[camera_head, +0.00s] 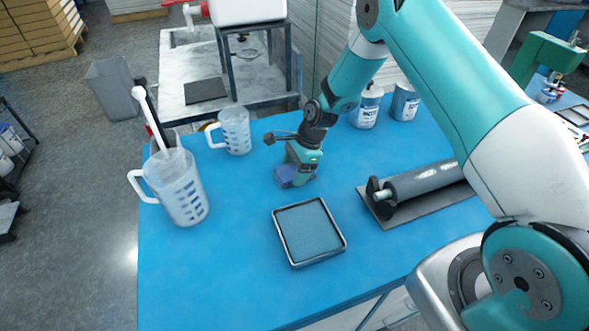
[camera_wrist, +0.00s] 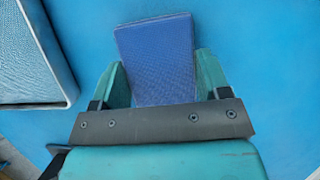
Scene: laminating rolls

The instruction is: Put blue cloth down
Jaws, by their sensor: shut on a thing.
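The blue cloth (camera_wrist: 158,60) is a folded, dark blue rectangle between the two teal fingers in the wrist view. In the head view the cloth (camera_head: 287,177) shows at the lower left of the fingers, close to the blue table. My gripper (camera_head: 297,172) is shut on the cloth, behind the shallow tray. In the wrist view my gripper (camera_wrist: 157,85) has a finger at each side edge of the cloth. I cannot tell whether the cloth touches the table.
A metal-rimmed tray (camera_head: 339,238) lies in front of my gripper. A grey roller (camera_head: 425,180) on a dark plate is at the right. A large jug (camera_head: 180,190) and a smaller jug (camera_head: 236,132) stand at the left. Two tins (camera_head: 366,108) stand behind. The table's front left (camera_head: 200,275) is clear.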

